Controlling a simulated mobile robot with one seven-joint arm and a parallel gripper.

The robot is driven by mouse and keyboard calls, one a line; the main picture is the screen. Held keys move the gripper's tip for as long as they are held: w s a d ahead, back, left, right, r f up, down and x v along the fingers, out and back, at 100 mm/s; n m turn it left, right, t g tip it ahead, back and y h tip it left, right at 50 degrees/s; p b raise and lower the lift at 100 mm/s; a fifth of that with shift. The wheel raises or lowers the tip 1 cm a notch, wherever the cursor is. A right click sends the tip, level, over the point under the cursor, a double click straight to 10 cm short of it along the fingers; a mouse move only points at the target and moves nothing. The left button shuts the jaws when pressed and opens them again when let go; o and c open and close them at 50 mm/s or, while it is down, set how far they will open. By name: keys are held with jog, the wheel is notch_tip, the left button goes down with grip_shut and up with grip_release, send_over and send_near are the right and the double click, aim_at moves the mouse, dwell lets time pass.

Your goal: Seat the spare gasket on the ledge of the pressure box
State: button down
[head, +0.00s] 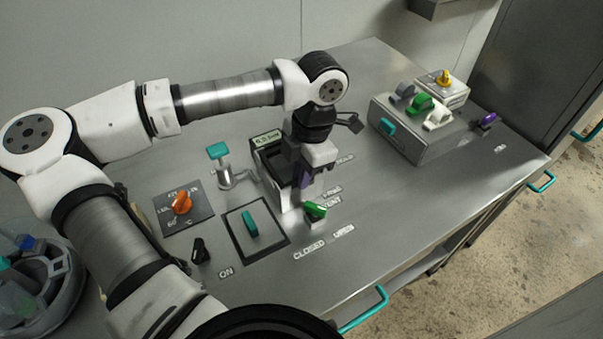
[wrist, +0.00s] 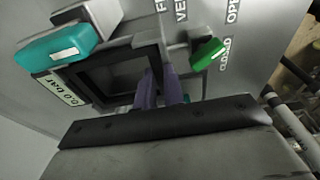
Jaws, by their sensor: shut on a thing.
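The pressure box (head: 284,198) stands in the middle of the bench, with a "0.0 bar" display on its rim. My gripper (head: 303,180) points down at the box's right side. In the wrist view my gripper (wrist: 160,78) shows purple fingers, close together on the right side of a dark square frame. This frame, apparently the spare gasket (wrist: 105,58), lies at or just over the box opening. The fingers and palm hide part of it. I cannot tell whether it rests on the ledge all round.
A teal-handled lever (head: 218,152) stands left of the box and a green valve handle (head: 315,209) close to its front right. An orange knob (head: 181,203) and a teal switch (head: 250,223) sit nearer. A grey control box (head: 415,140) stands at right; the bench between is mostly clear.

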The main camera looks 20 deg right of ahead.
jog(key=shift+f, duration=0.15)
jog(key=c, duration=1.4)
grip_release()
jog(key=shift+f, duration=0.1)
jog(key=shift+c, duration=0.2)
jog(key=shift+s, duration=0.2)
jog(key=c, duration=0.3)
